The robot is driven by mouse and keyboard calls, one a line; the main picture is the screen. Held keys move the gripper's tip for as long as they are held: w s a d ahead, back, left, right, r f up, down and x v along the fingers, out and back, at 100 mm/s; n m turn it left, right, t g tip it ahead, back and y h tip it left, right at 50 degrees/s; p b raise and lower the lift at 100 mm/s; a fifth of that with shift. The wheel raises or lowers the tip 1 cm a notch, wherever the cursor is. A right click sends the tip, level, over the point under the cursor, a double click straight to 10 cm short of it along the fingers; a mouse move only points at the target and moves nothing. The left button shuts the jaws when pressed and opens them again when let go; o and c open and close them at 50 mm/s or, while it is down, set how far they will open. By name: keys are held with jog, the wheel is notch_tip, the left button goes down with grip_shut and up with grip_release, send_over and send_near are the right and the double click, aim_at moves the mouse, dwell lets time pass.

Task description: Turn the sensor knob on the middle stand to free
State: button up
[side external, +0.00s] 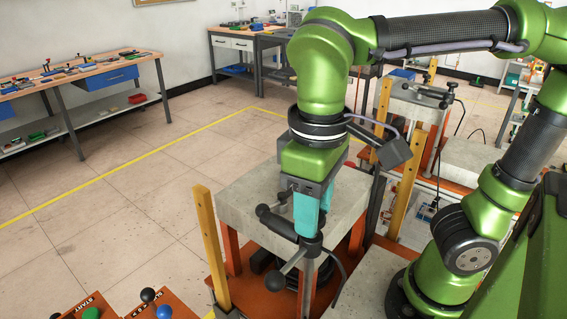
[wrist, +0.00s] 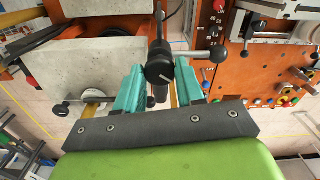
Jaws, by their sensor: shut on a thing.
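My gripper (side external: 310,230) points down with its teal fingers over the sensor stand's dark head, at the front corner of a concrete-topped stand (side external: 237,192). In the wrist view my gripper (wrist: 160,82) has its fingers on both sides of the round black sensor knob (wrist: 158,72), shut on it. A white line marks the knob's face. A metal lever with a black ball end (wrist: 217,53) reaches right from it. In the side view a lever with a black ball (side external: 273,281) sticks out below the fingers. The knob's label, if any, cannot be read.
A yellow post (side external: 212,245) stands left of the stand. Orange panels with coloured buttons (side external: 85,310) lie at the front. An orange control panel (wrist: 225,105) lies right in the wrist view. A similar stand (side external: 420,95) is behind. Open floor lies left.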

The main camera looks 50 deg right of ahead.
jog(key=n, duration=0.7)
dwell(0.7)
jog(key=o, duration=1)
jog(key=shift+o, duration=0.2)
notch_tip(320, 180, up, 17)
